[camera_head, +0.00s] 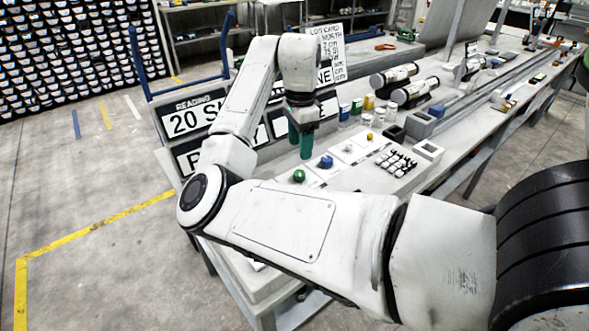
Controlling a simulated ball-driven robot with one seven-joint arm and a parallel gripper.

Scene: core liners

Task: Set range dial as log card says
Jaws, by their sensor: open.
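A green knob (299,176), a blue knob (326,161) and a small yellow knob (369,136) sit on the pale control panel. Their labels and settings are not readable, so I cannot tell which is the range dial. My gripper (300,143), with green fingers, is open and points down, above and apart from the green and blue knobs.
A reading sign (188,122) shows "20 SI", partly behind my arm. Black keys (396,163) are right of the knobs. Small coloured pots (357,106) and core cylinders (394,76) stand behind the panel. A long rail (490,85) runs to the right. Floor at left is clear.

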